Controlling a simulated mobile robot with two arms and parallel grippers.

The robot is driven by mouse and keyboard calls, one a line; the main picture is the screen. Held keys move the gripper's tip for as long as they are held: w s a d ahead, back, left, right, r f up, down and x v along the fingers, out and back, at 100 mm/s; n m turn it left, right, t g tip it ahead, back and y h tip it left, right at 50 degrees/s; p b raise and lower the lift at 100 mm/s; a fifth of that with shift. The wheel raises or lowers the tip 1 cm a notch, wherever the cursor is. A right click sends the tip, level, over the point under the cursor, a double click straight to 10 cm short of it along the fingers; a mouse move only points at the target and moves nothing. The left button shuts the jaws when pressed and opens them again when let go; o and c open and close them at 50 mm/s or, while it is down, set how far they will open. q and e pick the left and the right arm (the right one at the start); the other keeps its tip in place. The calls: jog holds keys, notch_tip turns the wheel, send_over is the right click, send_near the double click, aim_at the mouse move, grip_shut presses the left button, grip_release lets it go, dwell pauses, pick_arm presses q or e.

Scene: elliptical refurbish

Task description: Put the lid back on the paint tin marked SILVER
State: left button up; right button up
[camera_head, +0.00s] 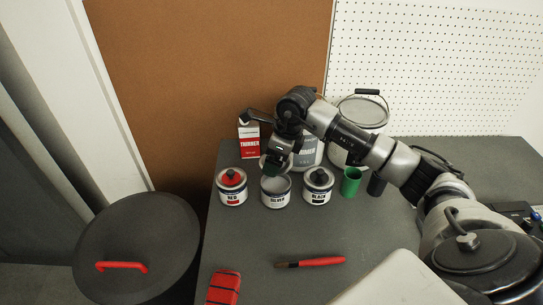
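The paint tin marked SILVER (276,194) stands upright on the grey table between two other tins. Its top looks open, with a grey surface inside the rim. My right arm comes in from the right, and my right gripper (273,166) points down just above the back left of this tin. The gripper's fingers are dark and small here, so I cannot tell whether they are open or hold anything. I cannot make out a loose lid for the tin. My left gripper is not in view.
The RED tin (232,189) and BLACK tin (318,188), both with knobbed lids, flank SILVER. A THINNER carton (249,142) and large pail (375,111) stand behind. A green cup (350,183) is to the right. A red-handled brush (311,262) and red block (224,288) lie in front.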

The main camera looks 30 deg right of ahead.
jog(key=shift+s+f+b, duration=0.15)
jog(key=shift+f+b, duration=0.25)
jog(key=shift+f, duration=0.2)
jog(key=shift+f+b, duration=1.65)
jog(key=shift+f, duration=0.8)
jog(key=shift+f+b, duration=0.15)
jog(key=shift+b, duration=0.25)
jog(key=o, duration=0.6)
jog(key=shift+r+p, duration=2.35)
jog(key=shift+r, duration=1.2)
